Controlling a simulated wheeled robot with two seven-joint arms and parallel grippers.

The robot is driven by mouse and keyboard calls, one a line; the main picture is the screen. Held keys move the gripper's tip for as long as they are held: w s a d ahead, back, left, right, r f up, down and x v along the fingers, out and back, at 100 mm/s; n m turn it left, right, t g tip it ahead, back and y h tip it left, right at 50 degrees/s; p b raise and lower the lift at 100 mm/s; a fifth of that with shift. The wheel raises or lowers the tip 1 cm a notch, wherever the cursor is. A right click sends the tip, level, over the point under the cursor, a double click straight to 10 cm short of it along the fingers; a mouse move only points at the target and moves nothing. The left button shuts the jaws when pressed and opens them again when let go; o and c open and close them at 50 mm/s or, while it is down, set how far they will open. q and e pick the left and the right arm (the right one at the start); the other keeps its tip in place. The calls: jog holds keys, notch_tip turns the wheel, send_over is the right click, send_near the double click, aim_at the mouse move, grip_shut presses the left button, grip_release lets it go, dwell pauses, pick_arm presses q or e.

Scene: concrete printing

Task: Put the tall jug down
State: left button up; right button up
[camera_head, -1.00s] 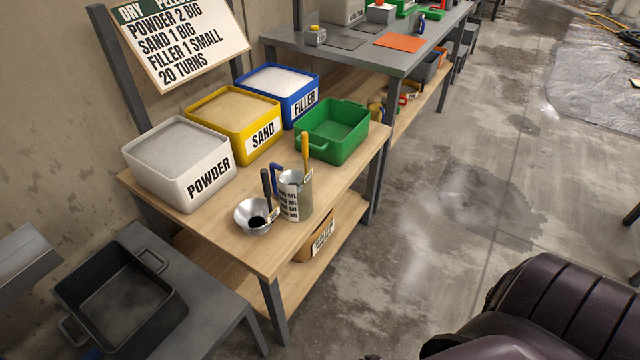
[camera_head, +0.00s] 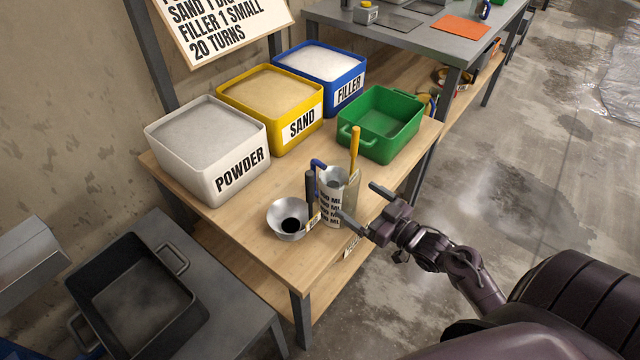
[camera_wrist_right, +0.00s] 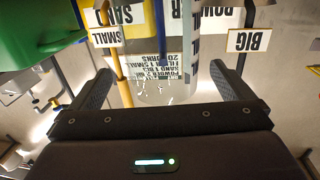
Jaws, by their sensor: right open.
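The tall jug (camera_head: 329,207) stands upright on the wooden table (camera_head: 262,252), with dark ML marks on its side and a blue handle at its upper left. In the right wrist view the see-through jug (camera_wrist_right: 155,90) shows ahead between the two open fingers. I cannot tell whether they touch it. My left gripper is not in view.
A metal bowl-shaped scoop (camera_head: 287,214) with a dark handle sits close left of the jug. A yellow handle (camera_head: 355,142) rises close behind it. The powder bin (camera_head: 205,185), sand bin (camera_head: 300,123), filler bin (camera_head: 350,87) and green bin (camera_head: 368,146) stand behind. Front-left tabletop is clear.

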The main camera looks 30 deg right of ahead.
aim_at(339, 184)
jog(key=shift+w+a+r, duration=0.15)
jog(key=shift+w+r, duration=0.2)
jog(key=shift+w, duration=0.2)
jog(key=shift+w+a+r, duration=0.15)
jog(key=shift+w+r, duration=0.2)
jog(key=shift+w, duration=0.15)
jog(key=x, duration=0.5)
jog(key=shift+w+a+f, duration=0.2)
jog(key=c, duration=0.9)
jog(key=shift+r, duration=0.1)
